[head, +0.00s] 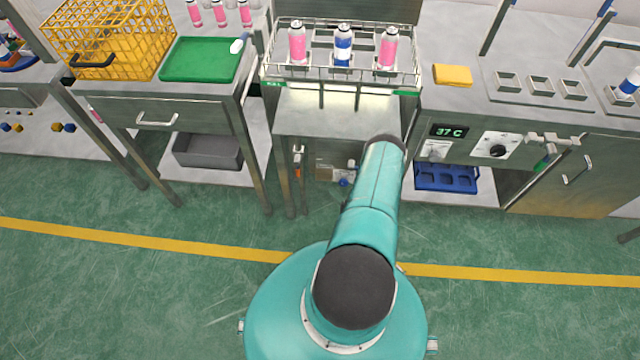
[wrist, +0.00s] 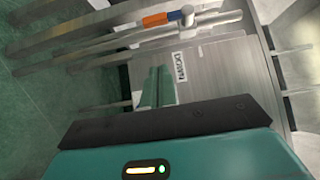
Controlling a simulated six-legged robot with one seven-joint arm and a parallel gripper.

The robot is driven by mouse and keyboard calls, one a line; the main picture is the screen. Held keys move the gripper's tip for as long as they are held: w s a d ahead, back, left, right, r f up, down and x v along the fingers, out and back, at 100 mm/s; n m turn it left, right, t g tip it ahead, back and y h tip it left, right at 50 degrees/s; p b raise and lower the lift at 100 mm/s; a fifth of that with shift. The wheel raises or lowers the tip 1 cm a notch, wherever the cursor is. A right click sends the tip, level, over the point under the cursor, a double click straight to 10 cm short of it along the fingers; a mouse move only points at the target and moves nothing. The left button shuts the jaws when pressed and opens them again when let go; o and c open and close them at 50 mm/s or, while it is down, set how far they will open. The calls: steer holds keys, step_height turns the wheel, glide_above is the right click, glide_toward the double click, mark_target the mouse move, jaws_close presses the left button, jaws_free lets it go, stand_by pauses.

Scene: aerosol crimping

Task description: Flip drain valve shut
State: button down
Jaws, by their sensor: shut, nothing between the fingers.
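The drain valve (wrist: 188,17) is a pale metal body on a pipe in the upper part of the wrist view. Its lever has an orange and blue sleeve (wrist: 157,19) and lies roughly along the pipe. A small white label (wrist: 178,66), probably reading DRAIN, is on the grey panel close to the valve. My gripper (wrist: 156,80) shows as two green fingers close together, shut and empty, apart from the lever. The head view hides it behind my arm.
The middle bench (head: 330,122) carries a wire rack with pink and blue cans. Metal bench legs (wrist: 80,32) run beside the valve. A blue fitting (head: 344,183) sits under the bench. The green floor (head: 130,290) in front is clear.

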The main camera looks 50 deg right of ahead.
mark_target(298, 166)
steer(key=w+a, duration=0.1)
steer(key=w, duration=1.1)
steer(key=shift+w, duration=0.3)
